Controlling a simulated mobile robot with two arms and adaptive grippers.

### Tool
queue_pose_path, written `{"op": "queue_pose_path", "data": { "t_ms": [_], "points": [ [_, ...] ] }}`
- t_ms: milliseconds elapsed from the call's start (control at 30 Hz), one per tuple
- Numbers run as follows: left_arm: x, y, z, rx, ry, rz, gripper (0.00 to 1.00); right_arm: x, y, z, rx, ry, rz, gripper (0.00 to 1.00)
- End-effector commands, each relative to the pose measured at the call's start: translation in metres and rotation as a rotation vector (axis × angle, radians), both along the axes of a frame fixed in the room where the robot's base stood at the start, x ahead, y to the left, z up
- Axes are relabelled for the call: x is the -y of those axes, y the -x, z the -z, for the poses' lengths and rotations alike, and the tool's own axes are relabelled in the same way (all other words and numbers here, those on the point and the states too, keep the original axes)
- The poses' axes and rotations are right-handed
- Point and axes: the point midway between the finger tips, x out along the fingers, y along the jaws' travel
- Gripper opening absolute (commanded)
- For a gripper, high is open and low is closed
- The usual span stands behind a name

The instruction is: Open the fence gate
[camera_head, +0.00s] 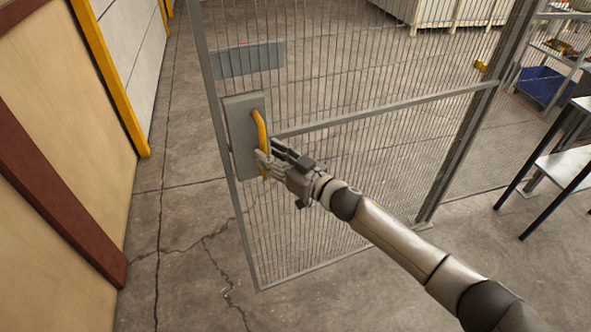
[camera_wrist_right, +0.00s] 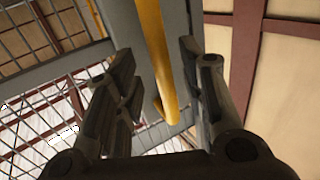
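The fence gate (camera_head: 330,170) is a grey wire-mesh panel in a metal frame, standing in the middle of the head view. A grey lock plate (camera_head: 239,125) with a yellow vertical handle (camera_head: 262,135) sits at its left edge. The handle also shows in the right wrist view (camera_wrist_right: 157,50). My right gripper (camera_head: 268,162) is at the lower part of the handle. In the right wrist view its fingers (camera_wrist_right: 157,78) stand apart on both sides of the handle, with gaps visible. My left gripper is in neither view.
A metal post (camera_head: 455,155) stands at the gate's right side. A beige and brown wall (camera_head: 60,150) is at the left, with open concrete floor (camera_head: 180,215) between it and the gate's edge. A black-legged table (camera_head: 560,165) and a blue bin (camera_head: 541,84) are at the right.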

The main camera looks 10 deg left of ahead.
Motion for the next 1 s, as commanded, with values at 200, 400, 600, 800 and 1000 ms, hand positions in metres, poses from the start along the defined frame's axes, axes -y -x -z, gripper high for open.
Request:
{"op": "queue_pose_path", "data": {
  "t_ms": [200, 400, 600, 800, 1000],
  "points": [
    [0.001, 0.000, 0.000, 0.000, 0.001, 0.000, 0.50, 0.032, 0.018, 0.001, 0.001, 0.003, 0.001, 0.37],
    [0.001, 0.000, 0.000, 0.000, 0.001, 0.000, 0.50, 0.057, 0.034, 0.001, -0.001, 0.002, 0.000, 0.37],
    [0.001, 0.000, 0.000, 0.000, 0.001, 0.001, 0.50, 0.073, 0.044, 0.001, -0.001, 0.001, 0.000, 0.37],
    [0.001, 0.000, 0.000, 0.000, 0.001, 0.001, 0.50, 0.077, 0.046, 0.000, 0.000, 0.001, 0.000, 0.37],
    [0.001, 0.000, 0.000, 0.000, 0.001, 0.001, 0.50, 0.076, 0.045, 0.000, 0.000, 0.001, 0.000, 0.37]
  ]
}}
